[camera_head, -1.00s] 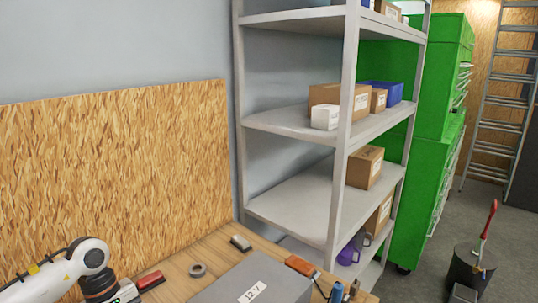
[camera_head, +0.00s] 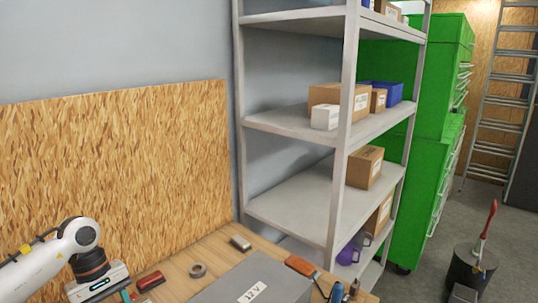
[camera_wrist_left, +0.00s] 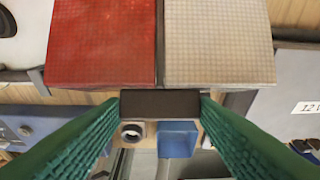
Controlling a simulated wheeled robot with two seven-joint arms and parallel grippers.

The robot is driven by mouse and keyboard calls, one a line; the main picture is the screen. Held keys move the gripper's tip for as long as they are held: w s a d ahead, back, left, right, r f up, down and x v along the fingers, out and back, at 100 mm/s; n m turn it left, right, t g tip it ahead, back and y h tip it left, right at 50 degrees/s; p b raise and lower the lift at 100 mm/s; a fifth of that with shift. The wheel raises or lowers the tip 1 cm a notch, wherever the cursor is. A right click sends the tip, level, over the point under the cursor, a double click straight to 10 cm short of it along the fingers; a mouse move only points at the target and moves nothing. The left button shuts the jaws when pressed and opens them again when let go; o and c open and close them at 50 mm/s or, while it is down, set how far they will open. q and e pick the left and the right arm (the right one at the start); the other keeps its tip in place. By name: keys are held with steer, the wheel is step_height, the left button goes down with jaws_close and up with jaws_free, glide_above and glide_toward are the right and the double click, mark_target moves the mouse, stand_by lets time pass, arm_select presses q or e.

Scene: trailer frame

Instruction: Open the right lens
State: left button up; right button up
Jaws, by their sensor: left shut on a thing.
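In the left wrist view a lens with a red half (camera_wrist_left: 103,42) and a whitish half (camera_wrist_left: 218,42) fills the top, both gridded. A dark brown block (camera_wrist_left: 160,103) lies at its lower edge, across the seam. My left gripper (camera_wrist_left: 160,106) has green ribbed fingers, one on each end of this block, and is shut on it. Whether the block is part of the lens I cannot tell. My right gripper is in neither view.
A grey shelf unit (camera_head: 290,120) with cartons stands behind, beside green cabinets (camera_head: 445,110). The wrist view shows a blue block (camera_wrist_left: 178,138) below the lens.

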arm_select(q)
steer(key=shift+w+r, duration=0.1)
steer(key=shift+w+a+r, duration=0.55)
steer(key=shift+w+a, duration=0.05)
steer(key=shift+a, duration=0.1)
steer(key=shift+w+a+r, duration=0.55)
steer(key=shift+a, duration=0.15)
steer(key=shift+w+a+r+b, duration=0.25)
steer(key=shift+w+a+b, duration=0.2)
steer(key=shift+w+a, duration=0.2)
steer(key=shift+w+a+r, duration=0.25)
steer(key=shift+w+a, duration=0.45)
steer(key=shift+a, duration=0.25)
